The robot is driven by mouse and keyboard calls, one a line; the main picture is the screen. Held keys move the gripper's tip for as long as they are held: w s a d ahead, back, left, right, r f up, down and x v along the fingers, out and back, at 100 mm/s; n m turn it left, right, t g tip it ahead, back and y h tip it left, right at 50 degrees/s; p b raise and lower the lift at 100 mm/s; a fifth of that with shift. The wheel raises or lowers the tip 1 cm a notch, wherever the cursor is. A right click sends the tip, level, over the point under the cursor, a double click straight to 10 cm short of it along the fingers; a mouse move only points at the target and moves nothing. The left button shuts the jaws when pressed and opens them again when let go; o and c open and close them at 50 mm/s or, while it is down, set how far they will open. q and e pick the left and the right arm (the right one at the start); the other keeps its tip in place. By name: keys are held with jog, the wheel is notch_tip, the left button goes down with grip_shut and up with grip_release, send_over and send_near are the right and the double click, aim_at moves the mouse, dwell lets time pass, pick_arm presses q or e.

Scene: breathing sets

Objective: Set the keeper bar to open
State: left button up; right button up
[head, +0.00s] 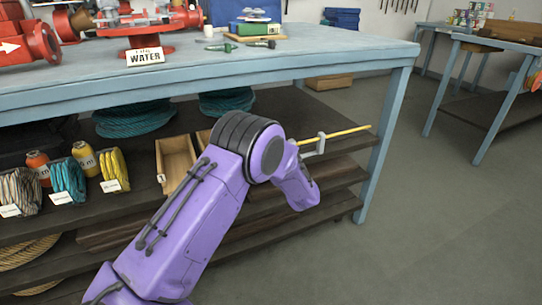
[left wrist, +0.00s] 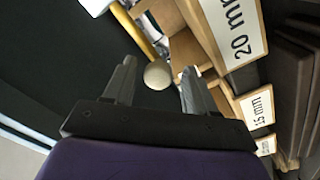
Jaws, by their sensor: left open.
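The keeper bar (head: 345,133) appears to be the yellow rod at the shelf under the blue table, running out to the right from behind my left arm. A grey bracket-like piece (head: 318,143) sits on it. A yellow bar (left wrist: 140,35) also shows in the left wrist view, with a pale round knob (left wrist: 157,75) near its lower end. My left gripper (left wrist: 157,80) is open. The knob shows between its fingertips, and I cannot tell whether they touch it. In the head view my arm hides the gripper and the bar's left end. My right gripper is out of view.
Wooden bins labelled 20 mm (left wrist: 238,30) and 15 mm (left wrist: 257,108) stand close right of the left gripper. The shelf holds an open wooden box (head: 177,160) and rope coils (head: 68,180). The blue table (head: 340,48) overhangs it. Floor at right is clear.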

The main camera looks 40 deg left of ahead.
pick_arm(q)
jog(key=p+v, duration=0.1)
jog(key=v, duration=0.8)
jog(key=shift+s, duration=0.2)
jog(key=shift+d, duration=0.1)
